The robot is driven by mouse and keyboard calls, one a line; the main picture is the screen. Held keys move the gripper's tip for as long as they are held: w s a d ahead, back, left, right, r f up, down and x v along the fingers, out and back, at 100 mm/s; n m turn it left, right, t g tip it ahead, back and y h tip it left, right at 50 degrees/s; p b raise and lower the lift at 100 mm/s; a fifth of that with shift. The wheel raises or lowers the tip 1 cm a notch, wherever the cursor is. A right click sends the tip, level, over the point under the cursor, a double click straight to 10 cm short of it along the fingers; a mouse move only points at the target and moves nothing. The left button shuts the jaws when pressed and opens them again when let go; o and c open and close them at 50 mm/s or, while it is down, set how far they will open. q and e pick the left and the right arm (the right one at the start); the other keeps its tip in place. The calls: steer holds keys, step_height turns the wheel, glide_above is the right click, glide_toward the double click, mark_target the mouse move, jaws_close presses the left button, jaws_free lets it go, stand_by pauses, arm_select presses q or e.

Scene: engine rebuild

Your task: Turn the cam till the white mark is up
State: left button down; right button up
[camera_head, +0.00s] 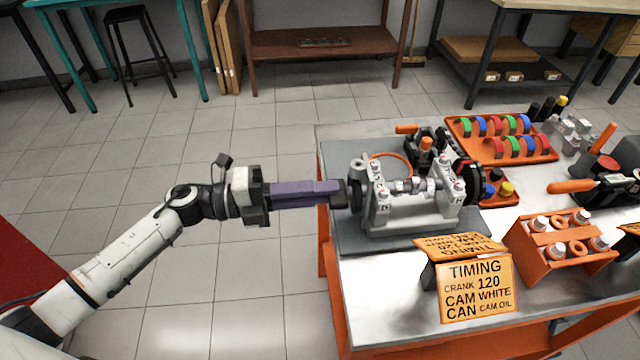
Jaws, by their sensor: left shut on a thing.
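The grey engine block (410,215) stands on a dark mat at the table's left side. A metal shaft with lobes, which looks like the cam (412,186), lies across the top of the block between its uprights. My left gripper (340,193) reaches in level from the left, its long purple fingers shut on the left end of the shaft, beside a dark round wheel (357,178). The fingertips hide the gripped part. A dark wheel (468,175) sits at the block's right end. I cannot make out the white mark. My right gripper is not in view.
A yellow timing card (476,290) stands at the front, reading crank 120, cam white. An orange tray (540,152) with coloured rings lies behind. Tools crowd the right; the floor at left is clear.

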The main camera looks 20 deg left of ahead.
arm_select(q)
steer(key=shift+n, duration=0.6)
steer(key=shift+f+p, duration=0.1)
steer(key=shift+p, duration=0.2)
steer(key=c, duration=1.7)
jaws_free()
steer(key=shift+c, duration=0.2)
steer(key=b+v, duration=0.2)
steer(key=v, duration=0.8)
steer(key=shift+a, duration=0.2)
steer(key=shift+d, duration=0.1)
